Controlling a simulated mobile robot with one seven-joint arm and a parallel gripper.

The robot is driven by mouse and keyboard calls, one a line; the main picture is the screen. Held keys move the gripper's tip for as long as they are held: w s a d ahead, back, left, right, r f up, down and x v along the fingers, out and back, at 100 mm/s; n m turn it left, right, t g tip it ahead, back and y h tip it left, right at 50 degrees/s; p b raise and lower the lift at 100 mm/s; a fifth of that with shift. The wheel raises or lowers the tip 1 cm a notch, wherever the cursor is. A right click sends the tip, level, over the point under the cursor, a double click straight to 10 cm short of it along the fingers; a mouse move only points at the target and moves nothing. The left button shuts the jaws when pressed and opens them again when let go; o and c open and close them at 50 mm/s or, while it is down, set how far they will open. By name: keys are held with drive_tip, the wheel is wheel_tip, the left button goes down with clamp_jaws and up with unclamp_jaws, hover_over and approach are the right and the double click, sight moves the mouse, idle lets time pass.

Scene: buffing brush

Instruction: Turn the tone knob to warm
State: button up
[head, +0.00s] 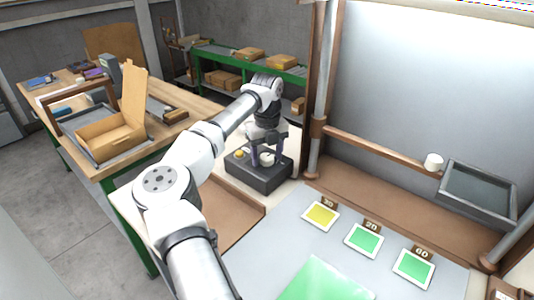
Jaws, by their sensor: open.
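A dark grey control box (258,177) sits on the bench near the wooden post. On its top are a small yellow knob or button (240,153) and a larger white round knob (267,159). My gripper (265,153) points down over the box, its dark fingers apart around or right beside the white knob. I cannot tell whether the fingers touch it. The knob's markings are too small to read, so which one is the tone knob and its setting cannot be told.
Yellow (321,215) and green cards (364,240) lie on the grey mat (290,232), with a larger green sheet (322,281) in front. An open cardboard box (112,130) is at left.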

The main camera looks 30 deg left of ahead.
drive_tip(key=shift+c, duration=0.5)
drive_tip(key=c, duration=0.9)
drive_tip(key=shift+m, duration=0.3)
drive_tip(key=m, duration=0.4)
drive_tip(key=shift+r+m, duration=0.1)
drive_tip(key=shift+m, duration=0.2)
drive_tip(key=shift+m+p, duration=0.4)
drive_tip(key=shift+m, duration=1.9)
drive_tip(key=o, duration=1)
